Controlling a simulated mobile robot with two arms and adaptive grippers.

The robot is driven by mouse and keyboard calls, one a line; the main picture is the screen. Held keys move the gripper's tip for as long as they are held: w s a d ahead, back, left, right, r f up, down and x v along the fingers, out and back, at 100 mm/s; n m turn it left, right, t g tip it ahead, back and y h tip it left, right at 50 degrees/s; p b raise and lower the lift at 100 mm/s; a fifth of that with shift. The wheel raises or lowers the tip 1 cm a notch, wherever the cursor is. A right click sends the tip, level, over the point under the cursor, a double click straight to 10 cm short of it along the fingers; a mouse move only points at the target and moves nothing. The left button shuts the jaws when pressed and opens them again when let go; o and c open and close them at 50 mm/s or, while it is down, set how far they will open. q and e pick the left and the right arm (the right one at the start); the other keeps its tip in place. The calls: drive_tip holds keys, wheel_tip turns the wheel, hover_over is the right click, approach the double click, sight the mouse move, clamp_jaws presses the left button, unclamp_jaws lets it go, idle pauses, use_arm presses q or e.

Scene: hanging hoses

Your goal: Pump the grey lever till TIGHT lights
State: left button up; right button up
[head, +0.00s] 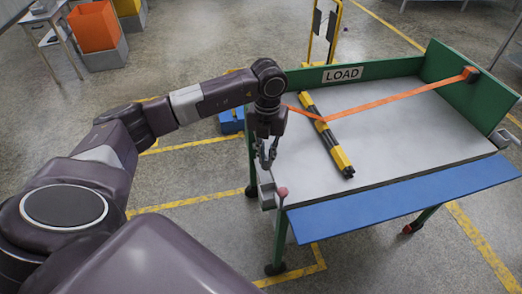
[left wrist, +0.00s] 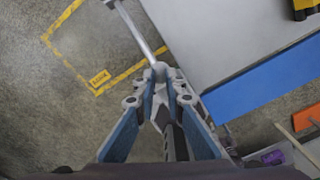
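The grey lever (head: 280,207) with a pinkish knob (head: 282,191) stands at the near left corner of the table, beside a grey block (head: 266,196). My left gripper (head: 267,164) points down, above and a little left of the knob, and looks apart from it. Its fingers show a narrow gap. In the left wrist view a grey rod (left wrist: 137,30) runs from the top edge down to the fingertips (left wrist: 161,73); contact there cannot be told. An orange strap (head: 400,97) crosses a yellow-and-black bar (head: 328,135). No TIGHT lamp can be made out. My right gripper is out of view.
The table (head: 400,140) has green walls at the back and right, a LOAD sign (head: 342,74) and a blue front strip (head: 410,202). An orange bin (head: 94,27) stands far left.

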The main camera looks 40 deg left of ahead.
sight(267, 168)
use_arm(q)
drive_tip(key=shift+s+d+f+b, duration=0.15)
drive_tip(key=shift+f+b, duration=0.25)
drive_tip(key=shift+f, duration=0.3)
drive_tip(key=shift+s+d+f+b, duration=0.15)
drive_tip(key=shift+f+b, duration=0.2)
drive_tip(key=shift+f, duration=0.3)
drive_tip(key=shift+w, duration=0.1)
drive_tip(key=shift+f+b, duration=0.9)
drive_tip(key=shift+f, duration=0.2)
drive_tip(key=shift+w+a+r+p, duration=0.1)
drive_tip(key=shift+r+p, duration=0.9)
drive_tip(key=shift+r, duration=0.45)
drive_tip(key=shift+w+a+r+p, duration=0.1)
drive_tip(key=shift+r+p, duration=0.85)
drive_tip(key=shift+r, duration=0.45)
drive_tip(key=shift+w+a+r+p, duration=0.25)
drive_tip(key=shift+r+p, duration=0.1)
drive_tip(key=shift+r, duration=0.35)
drive_tip(key=shift+w+a+r+p, duration=0.1)
drive_tip(key=shift+a+r+p, duration=0.2)
drive_tip(key=shift+r, duration=0.35)
drive_tip(key=shift+w+a+r+p, duration=0.2)
drive_tip(key=shift+r+p, duration=0.2)
drive_tip(key=shift+r, duration=0.3)
